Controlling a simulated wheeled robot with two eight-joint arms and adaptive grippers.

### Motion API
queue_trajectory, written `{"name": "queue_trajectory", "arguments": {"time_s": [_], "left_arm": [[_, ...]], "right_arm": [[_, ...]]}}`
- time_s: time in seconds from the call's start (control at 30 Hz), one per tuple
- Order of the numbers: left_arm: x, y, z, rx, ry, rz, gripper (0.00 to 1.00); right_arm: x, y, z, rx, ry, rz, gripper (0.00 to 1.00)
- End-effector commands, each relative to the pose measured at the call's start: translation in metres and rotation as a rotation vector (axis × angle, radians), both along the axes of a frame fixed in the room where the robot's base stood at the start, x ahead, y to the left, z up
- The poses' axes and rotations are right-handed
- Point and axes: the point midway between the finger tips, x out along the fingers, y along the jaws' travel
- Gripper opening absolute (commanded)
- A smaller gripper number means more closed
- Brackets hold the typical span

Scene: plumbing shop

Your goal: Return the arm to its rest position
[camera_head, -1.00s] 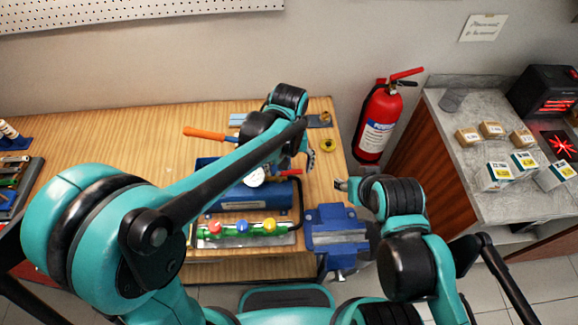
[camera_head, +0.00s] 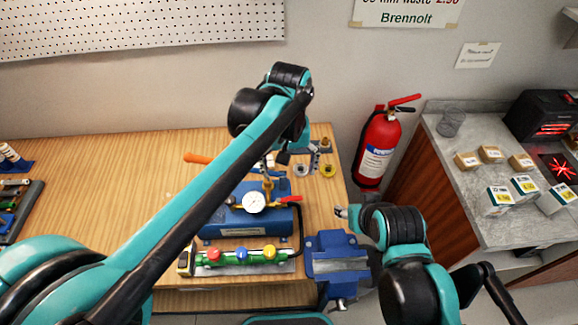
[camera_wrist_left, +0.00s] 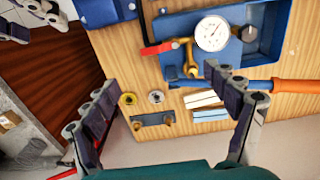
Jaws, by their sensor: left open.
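My left arm reaches in from the left over the wooden workbench (camera_head: 95,160). Its gripper (camera_head: 302,160) is above the bench's back right part, near a yellow ring (camera_head: 328,170).
A blue pump with a gauge (camera_head: 254,202), a colourful valve manifold (camera_head: 240,257) and a blue vise (camera_head: 337,254) occupy the bench's right part. An orange-handled tool (camera_head: 197,158) lies behind. A fire extinguisher (camera_head: 378,150) stands between bench and grey counter (camera_head: 470,200).

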Motion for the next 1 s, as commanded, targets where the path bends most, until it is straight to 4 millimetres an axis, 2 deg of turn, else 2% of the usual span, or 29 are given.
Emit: {"name": "queue_trajectory", "arguments": {"time_s": [0.13, 0.67, 0.77, 0.87, 1.0], "left_arm": [[0.000, 0.000, 0.006, 0.000, 0.000, 0.000, 0.86], [-0.001, 0.004, 0.005, -0.003, -0.007, 0.001, 0.86], [-0.005, 0.022, -0.001, -0.018, -0.041, 0.004, 0.86], [-0.015, 0.054, -0.012, -0.043, -0.113, 0.005, 0.86], [-0.036, 0.107, -0.039, -0.067, -0.256, 0.004, 0.86]], "right_arm": [[0.000, 0.000, 0.000, 0.000, 0.000, 0.000, 0.48], [0.000, 0.000, -0.002, 0.000, 0.000, 0.000, 0.48], [0.000, 0.000, -0.008, 0.000, 0.000, 0.000, 0.48], [0.000, 0.000, -0.020, 0.000, 0.000, 0.000, 0.48], [0.000, 0.000, -0.040, 0.000, 0.000, 0.000, 0.48]]}}
